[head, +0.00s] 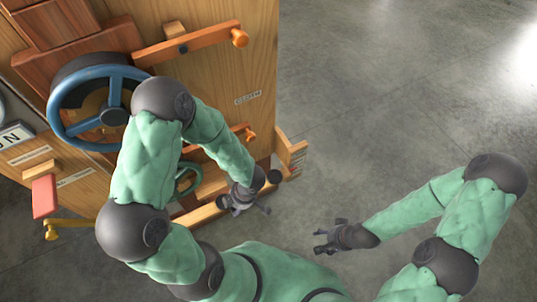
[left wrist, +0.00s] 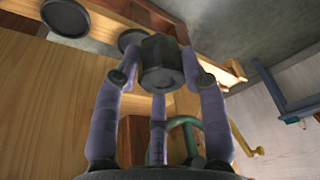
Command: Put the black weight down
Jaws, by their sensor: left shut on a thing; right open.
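The black weight (left wrist: 162,62) is a dark hexagonal block. In the left wrist view it sits between the fingertips of my left gripper (left wrist: 162,80), which is shut on it. In the head view my left gripper (head: 243,202) is low at the front of the wooden cabinet, by the right end of a wooden ledge; I cannot clearly make out the weight there. In the left wrist view two dark round discs (left wrist: 65,17) (left wrist: 130,38) lie beyond the weight; the weight looks apart from them. My right gripper (head: 331,237) is open and empty over the floor.
The cabinet (head: 255,60) carries a blue handwheel (head: 57,105), a green wheel (head: 190,178), an orange lever (head: 195,42), a red block (head: 44,197) and a brass handle (head: 72,223). A wooden piece (head: 290,152) juts from its right edge. The grey floor (head: 400,90) to the right is clear.

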